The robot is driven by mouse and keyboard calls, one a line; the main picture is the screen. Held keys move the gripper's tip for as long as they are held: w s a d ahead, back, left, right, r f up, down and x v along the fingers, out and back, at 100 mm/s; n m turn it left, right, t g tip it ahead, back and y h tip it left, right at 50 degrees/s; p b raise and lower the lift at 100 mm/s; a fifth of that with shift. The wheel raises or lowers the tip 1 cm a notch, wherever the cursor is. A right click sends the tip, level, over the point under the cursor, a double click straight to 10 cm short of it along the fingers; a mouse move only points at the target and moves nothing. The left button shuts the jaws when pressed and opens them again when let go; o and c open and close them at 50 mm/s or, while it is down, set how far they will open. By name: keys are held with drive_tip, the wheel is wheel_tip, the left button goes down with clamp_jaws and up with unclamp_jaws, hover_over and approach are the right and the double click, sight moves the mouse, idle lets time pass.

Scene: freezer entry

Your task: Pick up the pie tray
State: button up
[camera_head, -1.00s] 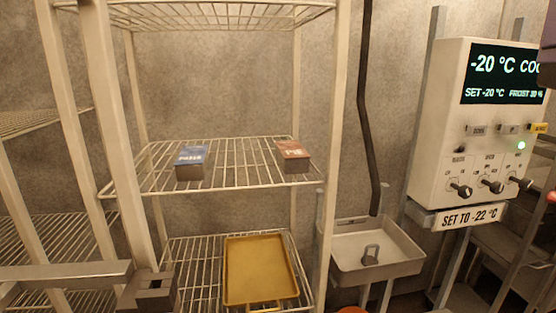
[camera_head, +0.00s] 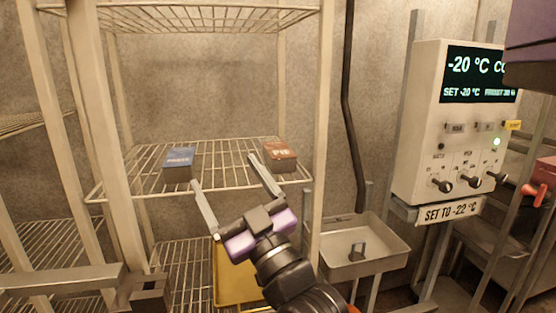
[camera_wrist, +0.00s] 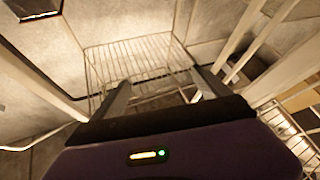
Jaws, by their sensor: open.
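A yellow tray (camera_head: 229,288) lies on the lower wire shelf in the head view, mostly hidden behind my arm and gripper. A red-brown box labelled "PIE" (camera_head: 281,158) sits on the middle wire shelf (camera_head: 232,184). My gripper (camera_head: 225,172) is open and empty, its fingers spread and pointing up toward the rack. In the picture its right fingertip comes close to the "PIE" box; I cannot tell whether they touch. The wrist view shows the two fingers (camera_wrist: 160,82) apart before a wire shelf, with no tray or box clearly between them.
A blue box (camera_head: 179,165) stands left on the middle shelf. White rack posts (camera_head: 323,120) flank the shelves. A grey basin (camera_head: 345,262) with a padlock-like object stands to the right, near a dark hanging pipe (camera_head: 350,110) and a control panel (camera_head: 455,130).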

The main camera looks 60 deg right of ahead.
drive_tip(key=w+d+r+n+y, duration=0.3)
drive_tip(key=d+r+n+y, duration=0.1)
drive_tip(key=r+n, duration=0.8)
drive_tip(key=n+g+h+p, duration=0.2)
drive_tip(key=n+g+h, duration=0.2)
drive_tip(key=n+g, duration=1.05)
approach(280, 150)
drive_tip(key=shift+n+t, duration=0.65)
drive_tip(key=x, duration=0.7)
drive_tip(key=shift+s+d+f, duration=0.1)
drive_tip(key=shift+s+f, duration=0.25)
drive_tip(key=shift+p+x, duration=0.45)
drive_tip(key=shift+x, duration=2.2)
